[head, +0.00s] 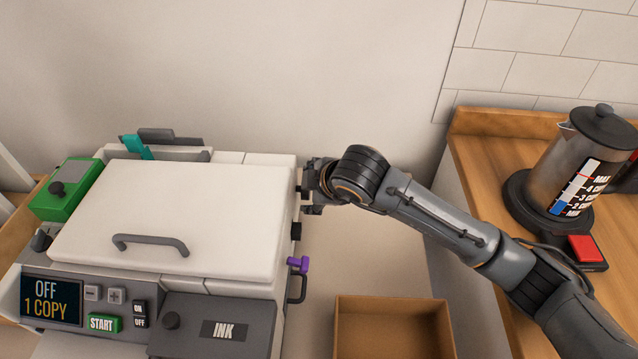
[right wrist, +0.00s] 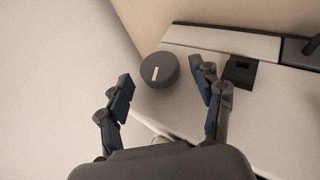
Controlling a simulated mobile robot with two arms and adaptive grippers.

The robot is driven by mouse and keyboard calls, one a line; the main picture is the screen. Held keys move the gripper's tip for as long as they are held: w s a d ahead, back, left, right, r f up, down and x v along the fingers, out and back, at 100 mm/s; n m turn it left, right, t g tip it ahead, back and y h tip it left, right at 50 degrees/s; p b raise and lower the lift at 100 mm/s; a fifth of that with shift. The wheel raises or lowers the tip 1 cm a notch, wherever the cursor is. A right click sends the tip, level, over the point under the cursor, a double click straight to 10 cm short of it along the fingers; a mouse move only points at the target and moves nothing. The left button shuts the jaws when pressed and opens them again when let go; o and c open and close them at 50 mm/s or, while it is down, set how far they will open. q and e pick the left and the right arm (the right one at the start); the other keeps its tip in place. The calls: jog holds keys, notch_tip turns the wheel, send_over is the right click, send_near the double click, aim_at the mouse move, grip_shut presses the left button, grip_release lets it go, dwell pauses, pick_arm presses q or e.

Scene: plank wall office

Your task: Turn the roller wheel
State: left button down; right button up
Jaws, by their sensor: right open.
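The roller wheel (right wrist: 160,70) is a dark grey disc with a short white mark on its face, on the side of the white copier (head: 180,215). In the right wrist view it lies between and just beyond my open, empty right fingers (right wrist: 164,84); I cannot tell whether they touch it. In the head view my right gripper (head: 307,189) is at the copier's right side near the back, and it hides the wheel there. My left gripper is not in view.
A purple knob (head: 298,264) and a black part (head: 296,231) stick out of the copier's right side. A cardboard box (head: 393,325) is below at the front. A wooden counter (head: 490,150) with a coffee pot (head: 572,165) stands at the right.

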jog(key=v, duration=1.1)
jog(key=shift+d, duration=0.1)
